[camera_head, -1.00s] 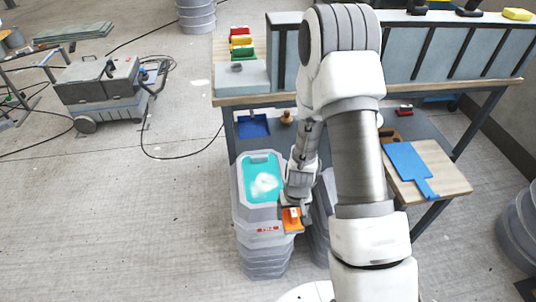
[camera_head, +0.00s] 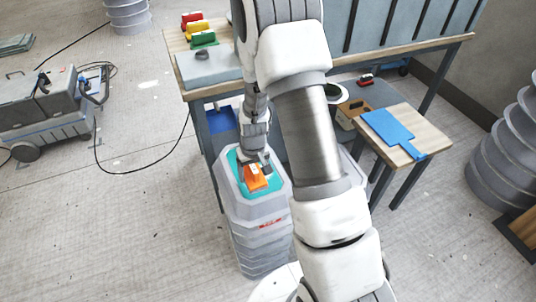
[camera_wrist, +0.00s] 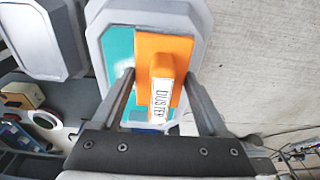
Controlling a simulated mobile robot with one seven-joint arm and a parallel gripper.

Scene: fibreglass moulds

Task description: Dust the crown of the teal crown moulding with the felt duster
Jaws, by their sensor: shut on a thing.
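The felt duster (camera_head: 254,178) is an orange block with a handle; its label reads DUSTER in the wrist view (camera_wrist: 166,75). My gripper (camera_head: 257,165) is shut on its handle, one finger on each side in the wrist view (camera_wrist: 158,88). The teal crown moulding (camera_head: 273,186) lies in the top of a grey, eight-sided stacked mould (camera_head: 284,196). The duster is over the moulding's middle and hides much of the teal; I cannot tell whether it touches. In the wrist view, teal (camera_wrist: 118,50) shows left of the duster.
A workbench (camera_head: 330,68) stands behind, with red, yellow and green blocks (camera_head: 200,28). A low wooden table (camera_head: 425,135) with a blue paddle-shaped board (camera_head: 388,128) is to the right. A second grey mould (camera_wrist: 42,38) stands beside the first.

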